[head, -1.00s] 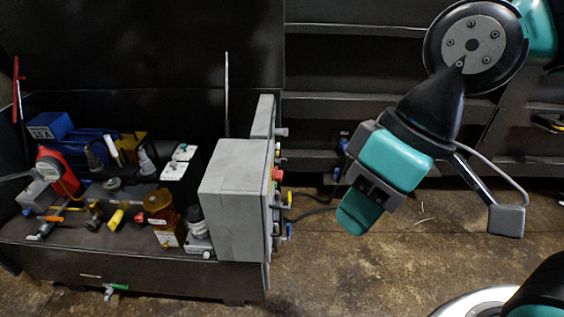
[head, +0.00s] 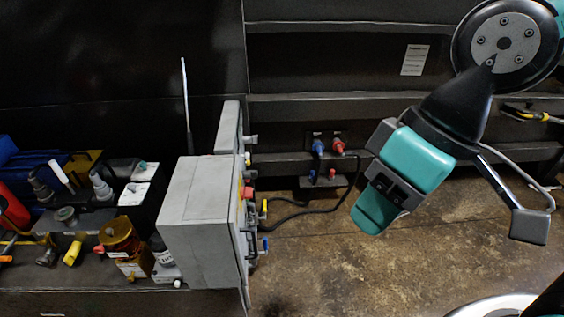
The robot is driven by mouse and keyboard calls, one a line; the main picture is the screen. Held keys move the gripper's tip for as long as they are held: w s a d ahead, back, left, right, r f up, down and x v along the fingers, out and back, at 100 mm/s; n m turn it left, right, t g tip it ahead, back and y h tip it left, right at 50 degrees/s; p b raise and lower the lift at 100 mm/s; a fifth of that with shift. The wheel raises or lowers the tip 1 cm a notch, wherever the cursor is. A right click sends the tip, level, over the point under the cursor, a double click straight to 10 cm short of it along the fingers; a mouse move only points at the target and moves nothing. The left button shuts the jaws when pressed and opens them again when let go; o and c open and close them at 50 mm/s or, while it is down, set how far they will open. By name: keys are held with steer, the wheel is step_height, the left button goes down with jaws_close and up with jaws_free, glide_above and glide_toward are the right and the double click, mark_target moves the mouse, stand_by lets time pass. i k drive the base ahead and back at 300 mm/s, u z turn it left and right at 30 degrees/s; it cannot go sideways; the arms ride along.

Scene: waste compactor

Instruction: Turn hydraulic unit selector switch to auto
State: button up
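The grey control box (head: 200,222) of the hydraulic unit stands left of centre in the head view, seen from its side. Its switches and buttons stick out on its right face: a red button (head: 247,192), a yellow one (head: 264,208) and a blue one (head: 265,245). I cannot tell which of these is the selector switch or how it is set. My gripper (head: 368,214) hangs to the right of the box, pointing down and left, apart from the panel. Its fingers are hidden or too unclear to tell whether they are open.
A bench with blue, red and amber (head: 118,237) hydraulic parts lies left of the box. Blue and red plugs (head: 318,147) with a black cable are on the dark wall behind. A yellow-handled item (head: 530,115) is far right. The brown floor (head: 340,270) between box and arm is clear.

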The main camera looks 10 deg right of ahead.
mark_target(253, 174)
steer(key=z, duration=0.15)
steer(key=i, duration=1)
steer(key=u, duration=0.75)
